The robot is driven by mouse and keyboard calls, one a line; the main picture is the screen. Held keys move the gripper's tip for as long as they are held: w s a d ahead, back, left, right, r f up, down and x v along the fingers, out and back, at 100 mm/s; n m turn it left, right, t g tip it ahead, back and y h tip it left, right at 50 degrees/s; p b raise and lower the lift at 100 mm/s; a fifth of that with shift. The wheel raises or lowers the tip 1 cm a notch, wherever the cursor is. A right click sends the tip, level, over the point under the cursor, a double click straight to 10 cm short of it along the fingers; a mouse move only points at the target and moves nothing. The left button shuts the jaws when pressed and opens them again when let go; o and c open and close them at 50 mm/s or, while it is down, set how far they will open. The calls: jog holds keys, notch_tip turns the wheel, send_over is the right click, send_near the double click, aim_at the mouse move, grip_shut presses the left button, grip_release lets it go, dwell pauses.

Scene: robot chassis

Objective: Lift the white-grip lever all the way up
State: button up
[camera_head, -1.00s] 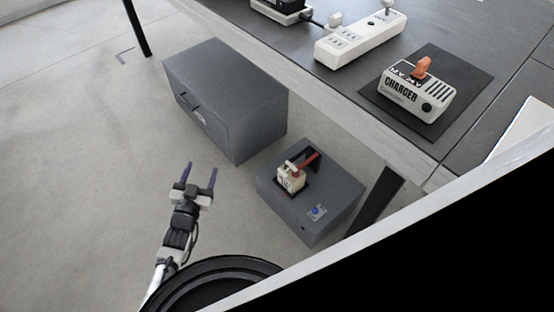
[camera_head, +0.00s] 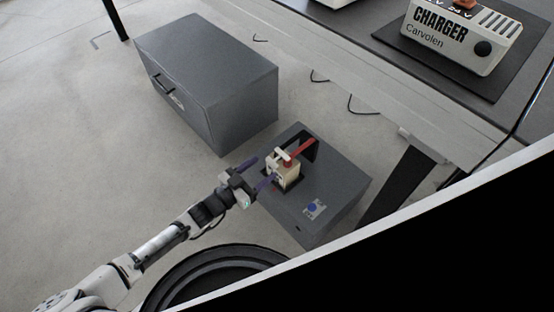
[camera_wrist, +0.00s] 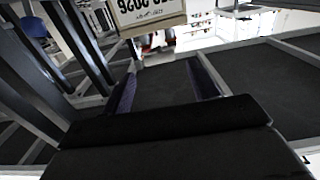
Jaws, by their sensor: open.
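The lever stands on a low grey box (camera_head: 338,185) on the floor. It has a red arm (camera_head: 301,148) and a white grip (camera_head: 282,158) at the arm's lower left end, above a cream block (camera_head: 286,175). My gripper (camera_head: 259,172) is open and empty, its two purple fingers just left of the cream block, apparently short of it. In the wrist view, the open fingers (camera_wrist: 162,68) have nothing between them. A cream part with upside-down dark print (camera_wrist: 148,10) shows above them. Where exactly the fingertips are in height against the grip is hard to tell.
A larger grey cabinet (camera_head: 210,85) stands behind and left of the box. A table (camera_head: 440,140) with a charger (camera_head: 459,37) overhangs at the upper right, a dark leg (camera_head: 395,188) beside the box. A blue button (camera_head: 312,208) sits on the box. Floor at left is clear.

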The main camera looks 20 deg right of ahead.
jog(key=b+x, duration=0.1)
jog(key=x, duration=0.6)
